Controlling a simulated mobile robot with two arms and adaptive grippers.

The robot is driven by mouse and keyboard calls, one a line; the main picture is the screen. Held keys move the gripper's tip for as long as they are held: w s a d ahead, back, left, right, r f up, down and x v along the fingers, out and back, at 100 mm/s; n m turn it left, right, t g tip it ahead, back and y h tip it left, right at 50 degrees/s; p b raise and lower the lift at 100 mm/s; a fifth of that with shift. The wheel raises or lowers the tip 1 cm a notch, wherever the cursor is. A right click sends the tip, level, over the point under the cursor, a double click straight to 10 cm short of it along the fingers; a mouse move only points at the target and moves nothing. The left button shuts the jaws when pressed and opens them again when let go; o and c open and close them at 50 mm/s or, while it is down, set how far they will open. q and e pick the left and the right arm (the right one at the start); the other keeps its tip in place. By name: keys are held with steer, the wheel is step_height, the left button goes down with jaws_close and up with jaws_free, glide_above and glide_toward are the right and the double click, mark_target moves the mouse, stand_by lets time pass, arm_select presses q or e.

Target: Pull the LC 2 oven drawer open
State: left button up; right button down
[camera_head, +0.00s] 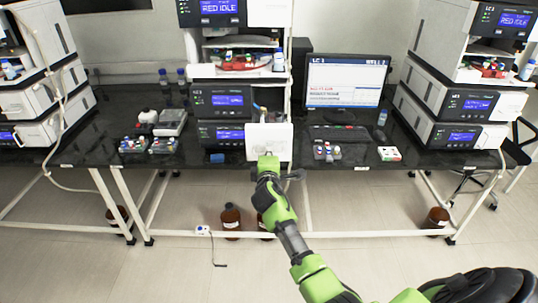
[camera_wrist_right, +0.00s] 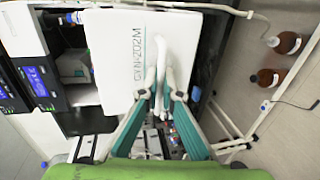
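The LC 2 oven drawer has a white front panel (camera_head: 268,142) in the lower right of the middle stack. The panel stands out in front of the stack's face. In the right wrist view, the panel (camera_wrist_right: 120,55) bears lettering, and a dark gap with inner parts shows behind its left edge. A white upright handle (camera_wrist_right: 162,45) is on the panel. My right gripper (camera_head: 268,160) is at the panel's lower edge in the head view. In the right wrist view, its fingers (camera_wrist_right: 159,92) close in on both sides of the handle. My left gripper is not in view.
The black bench (camera_head: 220,165) carries small vial racks (camera_head: 327,151) and a keyboard (camera_head: 338,133) right of the drawer. A monitor (camera_head: 345,82) stands behind. Brown bottles (camera_head: 231,216) stand on the floor below. The floor in front is clear beside my arm.

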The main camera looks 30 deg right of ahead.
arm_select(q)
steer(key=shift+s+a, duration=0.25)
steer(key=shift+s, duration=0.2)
arm_select(e)
steer(key=shift+s+a+r, duration=0.1)
steer(key=shift+s+a, duration=0.1)
steer(key=shift+s, duration=0.15)
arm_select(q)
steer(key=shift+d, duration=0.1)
arm_select(e)
steer(key=c, duration=2.6)
jaws_free()
steer(key=shift+o, duration=0.2)
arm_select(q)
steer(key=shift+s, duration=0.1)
arm_select(e)
steer(key=v, duration=1.2)
steer(key=shift+f, duration=0.25)
